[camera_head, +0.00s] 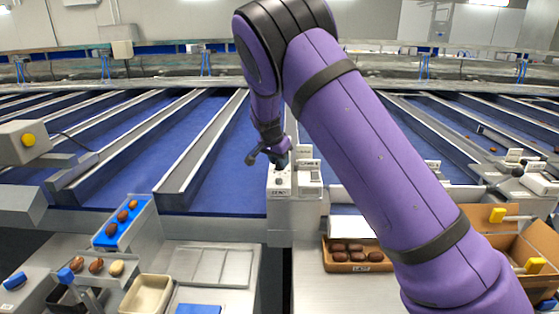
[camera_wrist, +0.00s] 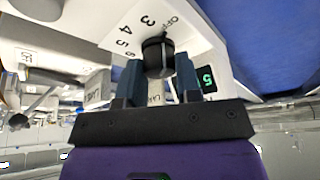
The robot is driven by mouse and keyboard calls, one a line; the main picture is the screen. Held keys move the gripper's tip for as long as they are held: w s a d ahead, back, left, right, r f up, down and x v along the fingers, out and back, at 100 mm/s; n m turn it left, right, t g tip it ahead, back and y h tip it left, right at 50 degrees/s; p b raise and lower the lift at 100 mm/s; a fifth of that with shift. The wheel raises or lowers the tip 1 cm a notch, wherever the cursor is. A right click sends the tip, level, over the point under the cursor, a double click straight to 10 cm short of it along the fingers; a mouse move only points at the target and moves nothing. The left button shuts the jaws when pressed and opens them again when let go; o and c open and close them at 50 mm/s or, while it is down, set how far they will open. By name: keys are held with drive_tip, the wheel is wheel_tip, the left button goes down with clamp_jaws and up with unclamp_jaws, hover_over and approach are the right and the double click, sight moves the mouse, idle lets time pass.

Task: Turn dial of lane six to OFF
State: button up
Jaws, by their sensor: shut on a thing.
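The black dial (camera_wrist: 157,58) sits on a white sloped panel (camera_wrist: 205,42) in the wrist view. Printed marks around it include OFF and several numbers. My gripper (camera_wrist: 158,68) has one finger on each side of the dial and is shut on it. A small green display beside the right finger reads what looks like 5 (camera_wrist: 207,77). In the head view my gripper (camera_head: 272,156) is over the white control box (camera_head: 281,208); the dial is hidden there. A lane label shows only in part behind the fingers, so its number cannot be read.
Blue lanes (camera_head: 225,165) with grey dividers run behind the box. A tray of dark dates (camera_head: 351,267) and an open cardboard box (camera_head: 500,240) stand at the right. A blue tray with dates (camera_head: 107,238) and a beige bin (camera_head: 147,297) are at the left.

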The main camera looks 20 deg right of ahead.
drive_tip(key=shift+m+g, duration=0.3)
drive_tip(key=shift+m, duration=0.8)
drive_tip(key=shift+h, duration=0.3)
drive_tip(key=o, duration=0.9)
drive_tip(key=v, duration=1)
drive_tip(key=shift+w+a+r, duration=0.1)
drive_tip(key=shift+r, duration=0.3)
